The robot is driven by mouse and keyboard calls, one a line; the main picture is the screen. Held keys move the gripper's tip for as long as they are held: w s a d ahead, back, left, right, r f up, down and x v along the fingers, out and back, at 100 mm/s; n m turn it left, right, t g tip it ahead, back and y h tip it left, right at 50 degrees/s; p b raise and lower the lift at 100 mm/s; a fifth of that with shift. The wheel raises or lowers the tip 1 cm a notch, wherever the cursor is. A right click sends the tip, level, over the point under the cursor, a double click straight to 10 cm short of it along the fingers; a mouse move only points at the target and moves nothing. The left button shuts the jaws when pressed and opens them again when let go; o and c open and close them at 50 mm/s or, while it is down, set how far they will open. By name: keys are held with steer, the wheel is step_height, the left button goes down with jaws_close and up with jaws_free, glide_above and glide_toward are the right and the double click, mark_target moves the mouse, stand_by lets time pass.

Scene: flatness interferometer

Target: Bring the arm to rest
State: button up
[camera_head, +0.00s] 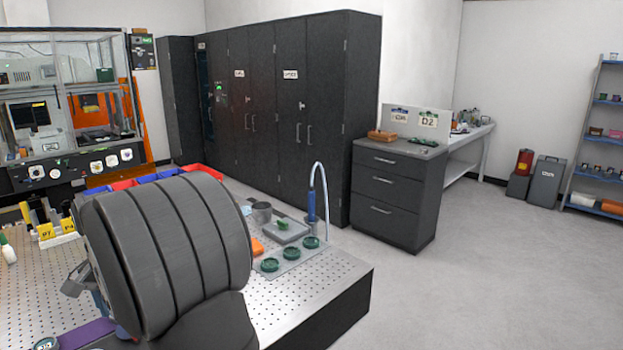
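A large dark grey ribbed body (165,255), which looks like a link of my own arm, fills the lower left foreground. It hides the middle of the perforated optical table (310,312). I cannot make out my gripper or its fingertips, so I cannot see whether it holds anything. A small grey part (76,279) shows at the left edge of the ribbed body, and I cannot tell what it is.
Right of the ribbed body, the table bears several green round dishes (270,265), a grey cup (262,212), a flat grey device (280,231) and a curved tube on a blue-handled stand (311,205). Red and blue bins (158,175) stand behind. Floor (480,280) is free at right.

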steer(key=s+a+f, duration=0.2)
steer(key=a+f, duration=0.1)
steer(key=a, duration=0.2)
steer(key=shift+f, duration=0.25)
steer(key=shift+d, duration=0.1)
steer(key=w+d+r, duration=0.1)
steer(key=w+d, duration=0.3)
steer(key=d, duration=0.4)
steer(key=w+d+r, duration=0.1)
steer(key=w+d, duration=0.3)
steer(key=d, duration=0.5)
steer(key=shift+d+r, duration=0.25)
steer(key=shift+r, duration=0.05)
